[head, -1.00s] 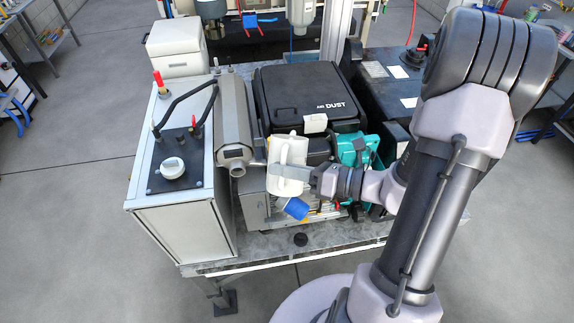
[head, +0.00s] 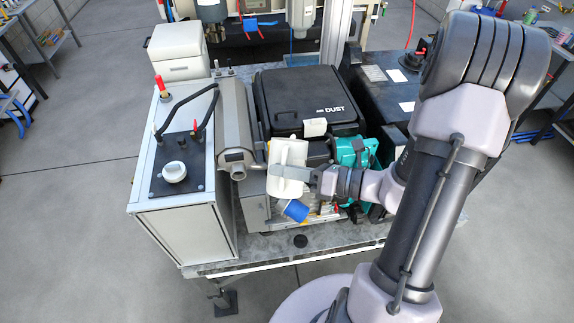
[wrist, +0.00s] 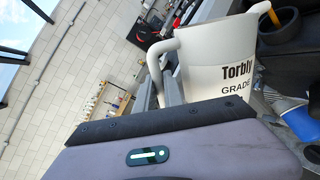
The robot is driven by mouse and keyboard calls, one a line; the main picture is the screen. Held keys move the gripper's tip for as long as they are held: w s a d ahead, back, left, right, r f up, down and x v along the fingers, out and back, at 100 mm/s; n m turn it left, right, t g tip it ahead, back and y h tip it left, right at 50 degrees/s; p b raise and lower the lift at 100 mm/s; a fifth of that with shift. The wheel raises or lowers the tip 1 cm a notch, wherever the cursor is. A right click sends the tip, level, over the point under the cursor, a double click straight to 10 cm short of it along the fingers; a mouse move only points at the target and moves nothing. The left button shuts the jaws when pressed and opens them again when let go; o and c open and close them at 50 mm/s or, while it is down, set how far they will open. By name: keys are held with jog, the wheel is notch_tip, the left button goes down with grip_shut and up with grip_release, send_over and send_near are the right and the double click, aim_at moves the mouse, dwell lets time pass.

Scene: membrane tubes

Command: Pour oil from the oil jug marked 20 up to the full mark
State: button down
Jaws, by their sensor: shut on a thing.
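A cream-white oil jug (head: 291,153) is in front of the black machine in the head view. In the wrist view the jug (wrist: 222,62) shows a handle and the lettering "Torbly GRADE"; a 20 cannot be read. My gripper (head: 279,171) is shut on the jug, its fingers reaching in from the right. In the wrist view the fingers (wrist: 165,92) are at the handle side. The jug is held just above the machine's front. Its exact tilt, any oil stream, the filling opening and the full mark cannot be made out.
A blue cylindrical part (head: 295,210) lies just below the jug. A grey cylinder (head: 234,125) and a white cabinet (head: 182,226) stand left. A teal machine part (head: 352,154) is close on the right.

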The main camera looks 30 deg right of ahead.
aim_at(285, 151)
jog(key=shift+w+d+r+m+p, duration=0.2)
jog(key=shift+r+m+p, duration=0.3)
jog(key=shift+p, duration=0.55)
jog(key=shift+w+d+r+m+p, duration=0.1)
jog(key=shift+w+r+m+p, duration=0.1)
jog(key=shift+r+p, duration=0.65)
dwell(1.4)
jog(key=shift+w+d+r+m+g+p, duration=0.2)
jog(key=shift+w+r+m+p, duration=0.25)
jog(key=shift+p, duration=0.8)
jog(key=shift+w+d+r+m+g+p, duration=0.2)
jog(key=shift+r+p, duration=0.4)
jog(key=shift+p, duration=0.6)
dwell(0.9)
jog(key=f+b, duration=0.1)
jog(key=s+f+n+b, duration=0.1)
jog(key=b, duration=0.1)
jog(key=f+b, duration=0.1)
jog(key=b, duration=0.1)
jog(key=shift+s+a+f, duration=0.15)
jog(key=shift+a, duration=0.25)
jog(key=shift+s+a+f+n+t+b, duration=0.1)
jog(key=shift+s+f+n+t+b, duration=0.05)
jog(key=shift+n+t+b, duration=0.2)
